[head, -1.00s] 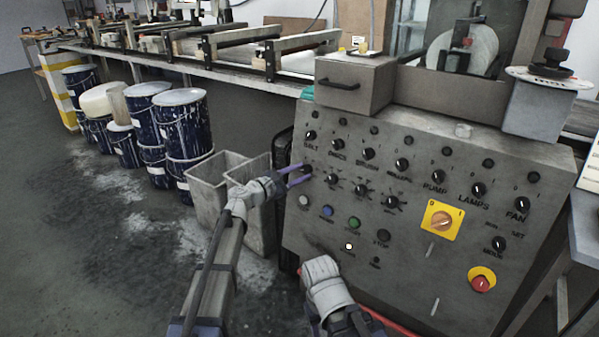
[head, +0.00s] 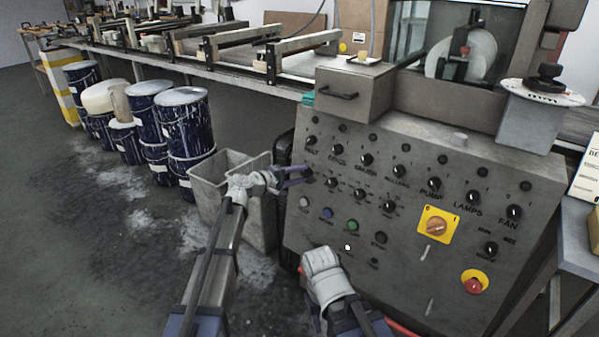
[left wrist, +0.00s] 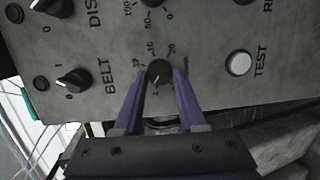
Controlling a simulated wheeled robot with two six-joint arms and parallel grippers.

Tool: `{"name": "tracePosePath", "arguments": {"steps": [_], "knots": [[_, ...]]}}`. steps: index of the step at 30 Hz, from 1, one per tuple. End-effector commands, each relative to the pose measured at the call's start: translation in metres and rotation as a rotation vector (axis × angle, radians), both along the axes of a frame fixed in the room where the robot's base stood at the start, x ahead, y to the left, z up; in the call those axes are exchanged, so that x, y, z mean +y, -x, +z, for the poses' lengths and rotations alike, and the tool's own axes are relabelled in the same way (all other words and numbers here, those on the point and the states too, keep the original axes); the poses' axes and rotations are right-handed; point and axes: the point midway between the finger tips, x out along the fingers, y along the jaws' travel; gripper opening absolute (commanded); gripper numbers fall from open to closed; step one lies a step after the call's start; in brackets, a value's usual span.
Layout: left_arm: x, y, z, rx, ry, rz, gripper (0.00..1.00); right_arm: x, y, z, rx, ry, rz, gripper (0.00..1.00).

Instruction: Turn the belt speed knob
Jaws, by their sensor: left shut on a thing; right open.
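The belt speed knob (left wrist: 158,72) is a small black round knob with a white pointer line and a numbered scale around it on the grey panel. My left gripper (left wrist: 160,80) has its purple fingers on both sides of the knob and is shut on it. In the head view my left gripper (head: 306,174) reaches the left edge of the panel and mostly hides this knob. My right gripper (head: 316,318) is low in the head view, below and in front of the panel, open and largely hidden by its own wrist.
The control panel (head: 410,265) carries several other knobs, including the BELT switch (left wrist: 73,79), a white TEST button (left wrist: 238,63), a yellow-backed rotary switch (head: 437,226) and a red stop button (head: 473,284).

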Motion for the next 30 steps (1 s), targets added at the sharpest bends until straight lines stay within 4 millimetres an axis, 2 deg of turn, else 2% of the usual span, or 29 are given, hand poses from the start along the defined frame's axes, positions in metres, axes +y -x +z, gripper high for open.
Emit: {"name": "tracePosePath", "arguments": {"steps": [15, 30], "knots": [[-0.002, 0.001, 0.003, -0.21, -0.291, -0.066, 0.0, -0.001, 0.0, 0.018, 0.0, 0.002, -0.004, 0.5], [-0.002, 0.002, 0.002, -0.265, -0.369, -0.085, 0.0, -0.001, 0.0, 0.021, -0.001, 0.003, -0.005, 0.5]]}}
